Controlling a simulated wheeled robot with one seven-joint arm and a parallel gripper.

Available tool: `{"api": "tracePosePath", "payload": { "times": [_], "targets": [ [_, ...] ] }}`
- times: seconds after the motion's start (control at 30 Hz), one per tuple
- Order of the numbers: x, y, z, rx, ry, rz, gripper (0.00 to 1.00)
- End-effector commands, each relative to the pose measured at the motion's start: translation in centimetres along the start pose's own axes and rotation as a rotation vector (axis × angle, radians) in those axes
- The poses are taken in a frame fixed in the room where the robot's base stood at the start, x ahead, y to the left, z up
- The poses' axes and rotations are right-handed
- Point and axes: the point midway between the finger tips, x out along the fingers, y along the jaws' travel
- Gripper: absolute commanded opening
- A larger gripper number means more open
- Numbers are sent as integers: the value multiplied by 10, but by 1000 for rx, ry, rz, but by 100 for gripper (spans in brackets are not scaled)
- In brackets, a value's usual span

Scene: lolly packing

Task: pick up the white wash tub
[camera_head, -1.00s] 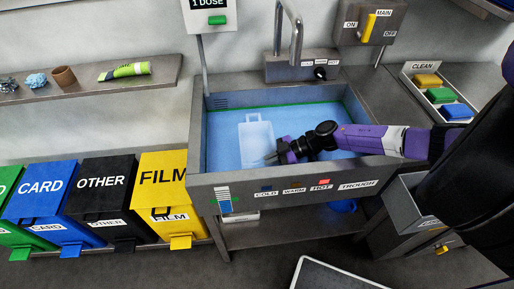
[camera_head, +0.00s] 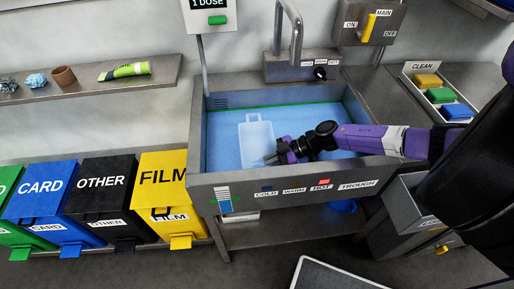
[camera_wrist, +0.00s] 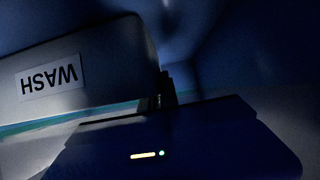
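The white wash tub (camera_head: 257,134) sits in the blue-tinted water of the sink trough and looks pale blue there. In the wrist view its wall (camera_wrist: 110,60) fills the upper left, with a WASH label (camera_wrist: 50,78) that reads upside down. My gripper (camera_head: 271,158) is low in the trough at the tub's lower right edge. In the wrist view a dark finger part (camera_wrist: 163,92) is close to the right end of the tub wall. The view is dark, and I cannot tell whether the fingers are apart, shut or touching the tub.
The trough's front wall (camera_head: 290,187) runs just below my gripper, and a tap (camera_head: 290,35) stands behind. A clean tray (camera_head: 416,76) with coloured blocks is at the right. Several bins, including a yellow film bin (camera_head: 163,190), stand at the left.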

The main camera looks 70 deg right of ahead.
Motion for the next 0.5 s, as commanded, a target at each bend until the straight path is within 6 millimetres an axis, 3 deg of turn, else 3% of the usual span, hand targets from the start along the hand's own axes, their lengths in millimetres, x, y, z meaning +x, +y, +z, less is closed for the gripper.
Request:
{"api": "tracePosePath", "payload": {
  "times": [0.33,0.5],
  "targets": [
    [-2,0,-3,-2,1,1,0],
    [-9,1,-15,-4,0,1,0]
  ]
}}
